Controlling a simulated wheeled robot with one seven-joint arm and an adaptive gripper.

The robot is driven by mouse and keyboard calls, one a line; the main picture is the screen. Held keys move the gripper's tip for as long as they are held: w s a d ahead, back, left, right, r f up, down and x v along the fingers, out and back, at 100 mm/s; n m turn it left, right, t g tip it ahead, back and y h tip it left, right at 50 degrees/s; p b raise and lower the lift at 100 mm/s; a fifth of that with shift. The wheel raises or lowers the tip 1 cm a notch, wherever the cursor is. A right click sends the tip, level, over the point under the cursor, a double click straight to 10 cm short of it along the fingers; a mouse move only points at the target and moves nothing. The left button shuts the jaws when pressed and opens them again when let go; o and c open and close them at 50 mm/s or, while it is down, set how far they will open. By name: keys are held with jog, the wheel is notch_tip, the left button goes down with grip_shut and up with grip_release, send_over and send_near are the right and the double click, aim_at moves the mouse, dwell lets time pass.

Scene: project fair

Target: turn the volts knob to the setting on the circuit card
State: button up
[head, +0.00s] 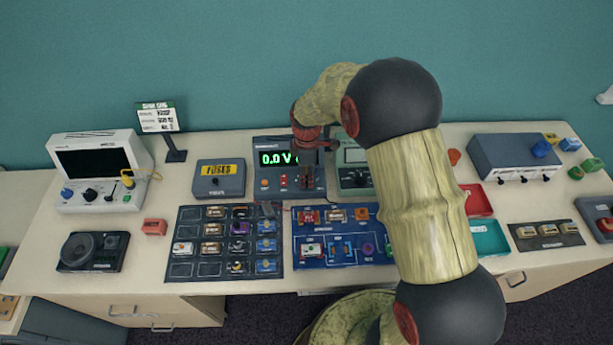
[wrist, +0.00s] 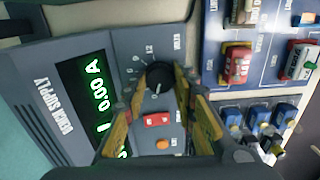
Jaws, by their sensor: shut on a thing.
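The grey bench supply (head: 266,150) stands at the back middle of the table, its green display reading 0.0 V. In the wrist view its panel (wrist: 112,30) shows sideways, with a second readout of 0.00 A. The black volts knob (wrist: 158,74) has a numbered dial around it, with 9 and 12 legible. My gripper (wrist: 160,82) is shut on the knob, a finger on each side. In the head view my gripper (head: 306,180) is over the supply and hides the knob. A blue circuit board (head: 340,258) lies in front; its printing is too small to read.
A small stand-up card (head: 158,116) stands at the back left. A fuses box (head: 219,178) is left of the supply, and a green-fronted meter (head: 354,178) is close on its right. A dark parts tray (head: 186,268) lies in front. My arm covers the table's right middle.

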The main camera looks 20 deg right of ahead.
jog(key=m+p, duration=0.1)
jog(key=m, duration=0.3)
jog(key=m+p, duration=0.1)
jog(key=m, duration=0.3)
jog(key=shift+m, duration=0.4)
jog(key=m, duration=0.4)
jog(key=shift+m+p, duration=0.3)
jog(key=shift+p, duration=0.05)
jog(key=shift+m, duration=1.9)
jog(key=o, duration=1.2)
jog(key=shift+c, duration=0.2)
jog(key=shift+r, duration=0.1)
